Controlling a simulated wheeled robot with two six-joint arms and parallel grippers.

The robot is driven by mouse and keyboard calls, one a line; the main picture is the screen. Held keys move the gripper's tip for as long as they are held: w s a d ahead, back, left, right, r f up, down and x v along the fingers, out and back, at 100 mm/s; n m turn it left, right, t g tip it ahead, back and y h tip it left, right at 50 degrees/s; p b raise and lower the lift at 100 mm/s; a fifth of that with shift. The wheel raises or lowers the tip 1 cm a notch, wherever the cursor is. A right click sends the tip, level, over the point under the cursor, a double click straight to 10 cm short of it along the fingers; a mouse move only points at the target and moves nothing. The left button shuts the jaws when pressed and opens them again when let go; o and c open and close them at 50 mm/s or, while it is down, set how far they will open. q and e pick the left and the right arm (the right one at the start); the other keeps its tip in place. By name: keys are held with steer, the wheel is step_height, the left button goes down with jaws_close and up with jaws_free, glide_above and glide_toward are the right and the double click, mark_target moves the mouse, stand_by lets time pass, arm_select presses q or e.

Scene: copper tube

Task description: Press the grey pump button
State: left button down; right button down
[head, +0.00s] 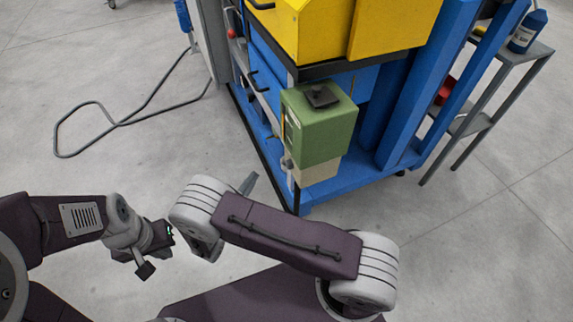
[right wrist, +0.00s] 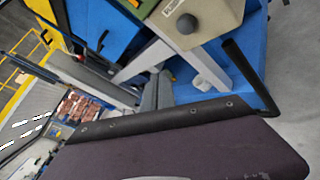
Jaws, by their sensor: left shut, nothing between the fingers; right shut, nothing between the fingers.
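A green box (head: 319,130) with a dark block on top stands at the corner of the blue cart. A beige part (head: 316,173) is under it. A small grey round piece (head: 287,162), possibly the pump button, is at its left side. In the right wrist view a dark grey round knob (right wrist: 187,24) is on a beige face. I cannot tell which is the button. My left gripper (head: 146,270) is shut and empty at lower left. My right gripper (head: 249,183) is shut, mostly hidden behind my right arm, left of and below the beige part.
The blue cart (head: 385,130) carries a yellow case (head: 340,30). A grey shelf (head: 486,113) with a blue bottle (head: 528,31) stands at the right. A cable (head: 118,125) lies on the floor at left. The floor around my left gripper is clear.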

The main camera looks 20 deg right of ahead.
steer(key=d+p, duration=0.2)
steer(key=d, duration=0.6)
steer(key=shift+w, duration=0.1)
stand_by(1.8)
steer(key=shift+d, duration=0.4)
steer(key=shift+d+p, duration=0.3)
steer(key=shift+d, duration=0.2)
stand_by(0.6)
steer(key=shift+a, duration=0.9)
steer(key=shift+a+b, duration=0.8)
steer(key=shift+a, duration=1.75)
steer(key=shift+s, duration=0.2)
